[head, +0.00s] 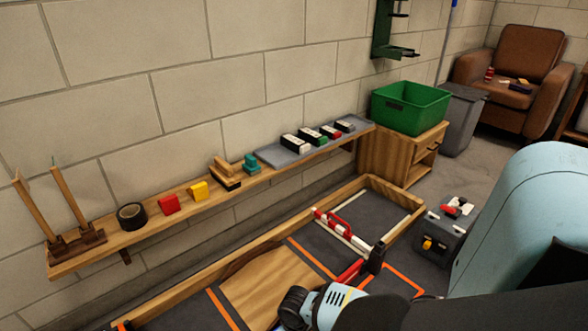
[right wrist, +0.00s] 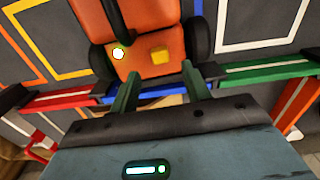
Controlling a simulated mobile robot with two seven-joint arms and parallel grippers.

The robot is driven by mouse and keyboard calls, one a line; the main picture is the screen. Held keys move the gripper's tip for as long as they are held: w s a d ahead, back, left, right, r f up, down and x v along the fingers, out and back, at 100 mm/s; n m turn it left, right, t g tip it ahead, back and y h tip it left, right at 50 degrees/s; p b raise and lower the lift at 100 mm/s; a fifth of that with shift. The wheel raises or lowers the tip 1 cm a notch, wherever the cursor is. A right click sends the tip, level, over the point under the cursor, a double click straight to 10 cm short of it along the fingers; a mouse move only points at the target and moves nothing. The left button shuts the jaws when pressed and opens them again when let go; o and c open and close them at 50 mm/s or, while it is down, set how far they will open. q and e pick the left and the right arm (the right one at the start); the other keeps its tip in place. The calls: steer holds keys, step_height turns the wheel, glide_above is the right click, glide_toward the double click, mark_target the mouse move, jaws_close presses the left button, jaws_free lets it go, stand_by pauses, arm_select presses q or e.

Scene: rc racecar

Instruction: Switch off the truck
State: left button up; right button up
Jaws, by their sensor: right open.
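The orange truck (right wrist: 168,22) with black wheels shows at the top of the right wrist view, partly cut off. Its near face carries a yellow square (right wrist: 159,54) and a round, bright white light (right wrist: 118,54) that looks lit. My right gripper (right wrist: 160,70) is open, with its two green fingers apart and pointing at this face. The yellow square lies between the fingertips, and the light lies just left of the left finger. Nothing is between the fingers; contact with the truck cannot be told. The truck is not visible in the head view. My left gripper is not in view.
Red (right wrist: 62,103), blue and green (right wrist: 262,73) barriers lie beside the truck. The head view shows a wood-edged track (head: 391,190), a wall shelf (head: 110,242) with small items, a green bin (head: 410,106) on a cabinet, and a grey toolbox (head: 440,236) on the floor.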

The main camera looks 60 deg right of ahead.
step_height(320, 180, down, 5)
steer(key=b, duration=0.2)
steer(key=shift+f+b, duration=0.15)
steer(key=shift+b, duration=0.25)
steer(key=shift+f, duration=0.35)
steer(key=c, duration=0.6)
jaws_close()
